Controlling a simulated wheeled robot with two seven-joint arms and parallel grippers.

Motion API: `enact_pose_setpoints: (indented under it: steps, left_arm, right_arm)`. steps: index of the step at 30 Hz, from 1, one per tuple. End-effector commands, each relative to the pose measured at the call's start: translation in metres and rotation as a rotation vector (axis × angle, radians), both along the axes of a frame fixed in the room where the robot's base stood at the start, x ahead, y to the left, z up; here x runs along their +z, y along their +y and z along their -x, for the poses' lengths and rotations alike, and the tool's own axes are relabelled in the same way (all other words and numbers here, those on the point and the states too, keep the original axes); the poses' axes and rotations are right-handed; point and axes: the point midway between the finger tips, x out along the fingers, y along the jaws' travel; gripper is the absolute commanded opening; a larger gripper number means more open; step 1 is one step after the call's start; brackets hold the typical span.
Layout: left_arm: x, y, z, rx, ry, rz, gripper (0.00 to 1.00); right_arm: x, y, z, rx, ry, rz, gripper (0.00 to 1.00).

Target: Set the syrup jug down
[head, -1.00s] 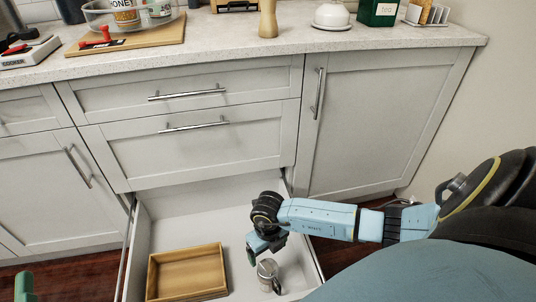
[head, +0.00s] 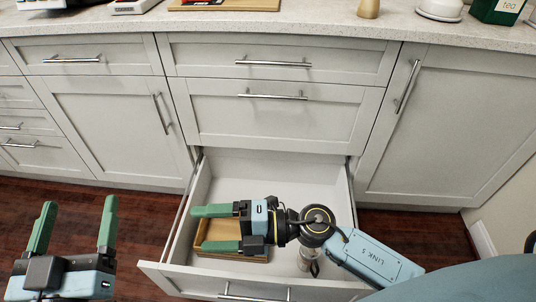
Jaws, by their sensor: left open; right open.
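The syrup jug (head: 304,262), a small glass-and-metal vessel, stands in the open bottom drawer (head: 325,185), right of the wooden tray. My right arm partly covers it. My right gripper (head: 197,229) is open and empty, its green fingers pointing left above the tray, apart from the jug. My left gripper (head: 78,215) is open and empty in front of the cabinets at the lower left, well away from the drawer.
The wooden tray (head: 235,258) lies in the left part of the drawer, partly under my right gripper. Closed drawers and cabinet doors surround it.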

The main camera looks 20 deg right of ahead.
Motion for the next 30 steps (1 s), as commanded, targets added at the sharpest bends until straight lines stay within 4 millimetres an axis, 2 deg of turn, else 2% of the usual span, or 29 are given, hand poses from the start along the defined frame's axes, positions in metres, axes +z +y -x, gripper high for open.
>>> enact_pose_setpoints:
  steps: [1, 6, 9, 12, 18, 21, 25, 30]
  left_arm:
    - [0.000, 0.000, 0.000, 0.000, 0.000, 0.000, 0.75]
    - [0.000, 0.000, 0.000, 0.000, -0.001, 0.000, 0.75]
    - [0.000, 0.000, 0.000, 0.000, -0.001, 0.001, 0.75]
    - [0.000, 0.000, 0.000, 0.000, -0.001, 0.001, 0.75]
    - [0.000, 0.000, 0.000, 0.000, -0.001, 0.001, 0.75]
    - [0.000, 0.000, 0.000, 0.000, -0.001, 0.001, 0.75]
    - [0.000, 0.000, 0.000, 0.000, -0.001, 0.001, 0.75]
    - [0.000, 0.000, 0.000, 0.000, -0.001, 0.001, 0.75]
  right_arm:
    - [0.024, 0.000, -0.002, -0.052, 0.017, -0.111, 0.86]
    - [0.088, -0.022, -0.012, -0.230, 0.115, -0.447, 0.86]
    - [0.114, -0.043, -0.018, -0.333, 0.201, -0.620, 0.86]
    - [0.130, -0.065, -0.022, -0.427, 0.309, -0.778, 0.86]
    - [0.140, -0.102, -0.022, -0.570, 0.569, -1.026, 0.86]
    - [0.139, -0.111, -0.019, -0.605, 0.693, -1.105, 0.86]
    - [0.137, -0.116, -0.014, -0.624, 0.805, -1.162, 0.86]
    - [0.135, -0.117, -0.011, -0.627, 0.862, -1.186, 0.86]
